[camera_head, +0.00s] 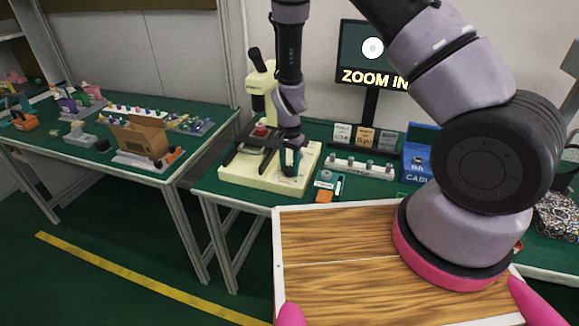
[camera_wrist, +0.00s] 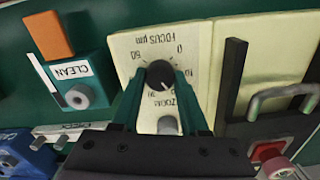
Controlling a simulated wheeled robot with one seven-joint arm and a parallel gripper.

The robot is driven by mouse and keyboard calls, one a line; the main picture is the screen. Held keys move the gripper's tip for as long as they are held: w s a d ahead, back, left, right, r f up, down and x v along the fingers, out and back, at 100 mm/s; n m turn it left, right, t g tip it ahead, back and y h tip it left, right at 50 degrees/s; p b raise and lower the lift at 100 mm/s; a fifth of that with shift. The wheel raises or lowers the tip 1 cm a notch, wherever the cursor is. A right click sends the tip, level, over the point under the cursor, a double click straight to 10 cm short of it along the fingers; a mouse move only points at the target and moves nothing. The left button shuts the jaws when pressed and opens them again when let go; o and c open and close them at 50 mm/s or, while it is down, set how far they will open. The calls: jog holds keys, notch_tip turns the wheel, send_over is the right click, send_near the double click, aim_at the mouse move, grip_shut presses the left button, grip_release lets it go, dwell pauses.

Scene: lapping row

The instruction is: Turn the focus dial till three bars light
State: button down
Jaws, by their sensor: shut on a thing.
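The cream microscope (camera_head: 303,182) stands on the green bench in the head view. In the wrist view its black focus dial (camera_wrist: 160,74) sits on a panel (camera_wrist: 128,45) marked FOCUS µm, with numbers around it, upside down here. My gripper (camera_wrist: 158,76) has its two teal fingers closed on either side of the dial. A grey knob (camera_wrist: 167,125) lies below it, by the word ZOOM. In the head view my gripper (camera_head: 290,165) is at the microscope's front, and the dial is hidden. The screen (camera_head: 351,48) shows a white disc and ZOOM IN; my arm covers its right side.
A teal box marked CLEAN (camera_wrist: 70,70) with a grey knob is left of the panel. A dark post (camera_wrist: 235,75) and a metal handle (camera_wrist: 283,95) stand close on the right. A blue box (camera_head: 416,158) and a knob row (camera_head: 360,167) are right of the microscope.

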aim_at(290, 168)
jog(key=shift+m, duration=0.5)
jog(key=shift+c, duration=2.1)
grip_release()
jog(key=shift+r, duration=0.1)
notch_tip(290, 168, up, 11)
